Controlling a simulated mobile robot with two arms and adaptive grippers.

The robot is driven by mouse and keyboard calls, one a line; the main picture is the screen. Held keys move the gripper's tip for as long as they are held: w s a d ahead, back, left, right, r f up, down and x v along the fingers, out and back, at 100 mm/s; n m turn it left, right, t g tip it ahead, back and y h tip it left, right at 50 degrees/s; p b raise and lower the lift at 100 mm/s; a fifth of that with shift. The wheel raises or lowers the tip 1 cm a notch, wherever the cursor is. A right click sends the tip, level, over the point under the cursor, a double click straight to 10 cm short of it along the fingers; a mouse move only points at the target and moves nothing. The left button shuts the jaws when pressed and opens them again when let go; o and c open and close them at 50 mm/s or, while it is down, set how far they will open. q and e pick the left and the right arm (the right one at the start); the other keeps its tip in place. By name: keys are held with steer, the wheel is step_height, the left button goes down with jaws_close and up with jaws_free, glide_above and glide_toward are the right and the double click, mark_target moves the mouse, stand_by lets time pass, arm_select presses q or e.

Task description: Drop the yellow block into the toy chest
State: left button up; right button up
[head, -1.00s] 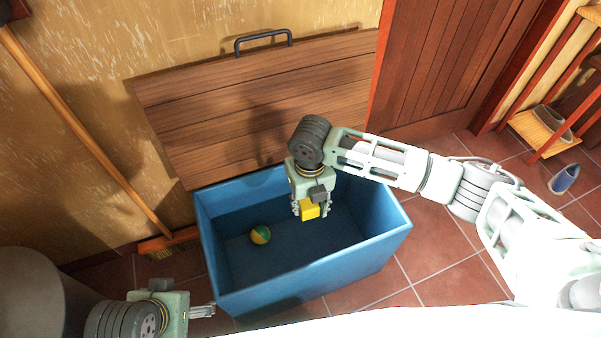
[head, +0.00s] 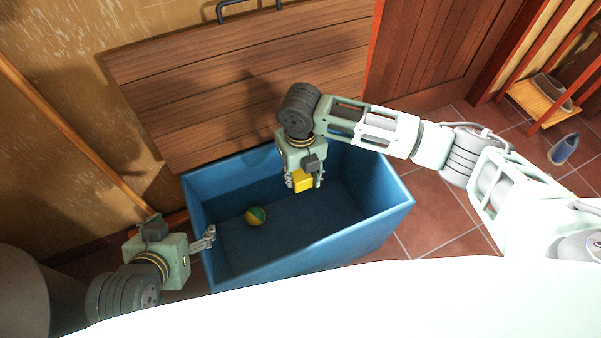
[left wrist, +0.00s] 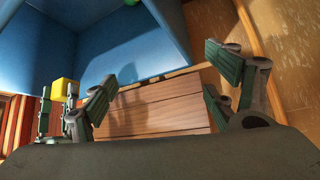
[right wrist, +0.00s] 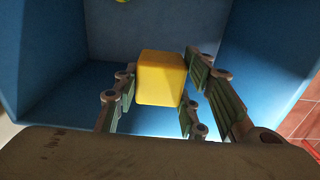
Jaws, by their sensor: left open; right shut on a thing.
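The yellow block (head: 302,181) is held in my right gripper (head: 304,184), over the opening of the blue toy chest (head: 300,245). The right wrist view shows the block (right wrist: 161,78) between the fingers, with the blue chest walls around and below. The chest's wooden lid (head: 240,90) stands open at the back. My left gripper (head: 209,238) is open and empty at the chest's left side, near its rim. In the left wrist view its fingers (left wrist: 165,85) are spread apart, and the yellow block (left wrist: 66,91) shows at the left.
A yellow and green ball (head: 256,215) lies inside the chest.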

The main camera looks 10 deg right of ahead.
mark_target(301, 181)
steer(key=shift+f+b, duration=0.8)
steer(key=shift+b, duration=0.15)
steer(key=shift+f+b, duration=0.65)
steer(key=shift+b, duration=0.2)
arm_select(q)
steer(key=w+d+r+t+h, duration=0.1)
steer(key=w+r+t, duration=0.3)
steer(key=r, duration=0.4)
steer(key=w+d+r+t+h, duration=0.2)
steer(key=w+r+t, duration=0.3)
steer(key=r, duration=0.3)
steer(key=shift+d+r+m+t, duration=0.3)
steer(key=shift+d+r+t, duration=0.1)
steer(key=shift+d+t, duration=0.45)
arm_select(e)
steer(key=shift+f, duration=0.1)
arm_select(q)
steer(key=shift+w, duration=0.1)
arm_select(e)
steer(key=o, duration=1.2)
steer(key=shift+o, duration=0.2)
step_height(301, 181, up, 12)
